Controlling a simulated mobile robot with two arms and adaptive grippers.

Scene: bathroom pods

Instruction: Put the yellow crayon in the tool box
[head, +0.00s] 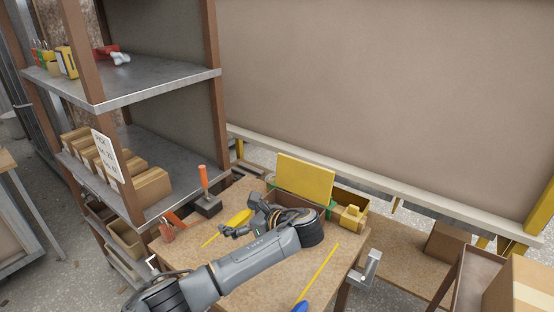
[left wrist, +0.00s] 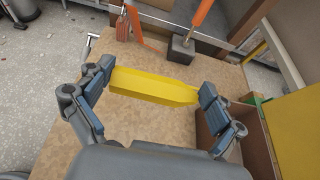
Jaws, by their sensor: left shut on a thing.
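The yellow crayon (head: 238,217) is held above the workbench. In the left wrist view the crayon (left wrist: 153,87) is a faceted yellow bar spanning the gap between my fingers. My left gripper (head: 245,222) is shut on it, with finger pads at its two ends in the left wrist view (left wrist: 155,92). The tool box (head: 320,190) stands at the back right of the bench with its yellow lid raised. The lid (left wrist: 296,130) also shows at the right of the left wrist view. My gripper is left of the box; my arm hides part of its front. My right gripper is not in view.
A thin yellow stick (head: 318,275) and a blue-handled tool (head: 301,306) lie near the front. A metal shelf (head: 165,178) with cardboard boxes stands left; a vise (head: 370,266) is on the right edge.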

